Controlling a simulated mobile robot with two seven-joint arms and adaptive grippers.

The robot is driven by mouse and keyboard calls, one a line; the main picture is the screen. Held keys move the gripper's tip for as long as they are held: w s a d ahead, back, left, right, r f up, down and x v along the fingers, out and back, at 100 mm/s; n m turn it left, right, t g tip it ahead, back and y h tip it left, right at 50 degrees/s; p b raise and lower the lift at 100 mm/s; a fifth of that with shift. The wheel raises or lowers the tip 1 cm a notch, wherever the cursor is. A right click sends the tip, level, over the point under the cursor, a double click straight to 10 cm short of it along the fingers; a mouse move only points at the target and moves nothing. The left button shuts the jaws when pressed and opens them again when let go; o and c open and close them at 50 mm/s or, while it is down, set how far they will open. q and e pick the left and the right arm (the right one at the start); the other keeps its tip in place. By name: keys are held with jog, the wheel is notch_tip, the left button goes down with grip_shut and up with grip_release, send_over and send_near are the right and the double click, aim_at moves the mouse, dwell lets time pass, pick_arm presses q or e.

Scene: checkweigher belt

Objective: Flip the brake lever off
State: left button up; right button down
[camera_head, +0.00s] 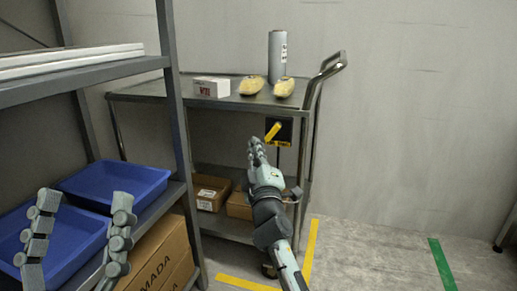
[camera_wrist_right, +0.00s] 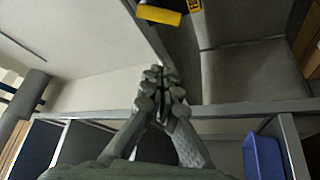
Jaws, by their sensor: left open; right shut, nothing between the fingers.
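The brake lever (camera_head: 272,132) is a yellow handle on a black plate (camera_head: 285,127) at the front right of the grey cart. It slants, with its lower end to the left. In the right wrist view the yellow lever (camera_wrist_right: 160,14) shows at the top, beyond the fingertips. My right gripper (camera_head: 257,148) is shut and empty, just below and left of the lever, apart from it. Its closed fingers also show in the right wrist view (camera_wrist_right: 162,82). My left gripper (camera_head: 80,222) is open and empty at the lower left, in front of the shelf.
The cart (camera_head: 180,91) carries a white box (camera_head: 212,87), two yellowish items and a grey cylinder (camera_head: 277,55). Cardboard boxes (camera_head: 208,194) sit on its lower shelf. A shelf rack with blue bins (camera_head: 117,184) stands left.

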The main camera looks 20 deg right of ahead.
aim_at(273, 131)
pick_arm(q)
jog(key=shift+s+a+r+t+b, duration=0.2)
jog(key=shift+s+r+t+b, duration=0.1)
jog(key=shift+s+r+t, duration=0.15)
pick_arm(e)
jog(key=w+d, duration=0.4)
jog(key=w, duration=0.2)
jog(key=shift+d, duration=0.15)
pick_arm(q)
jog(key=shift+w, duration=0.1)
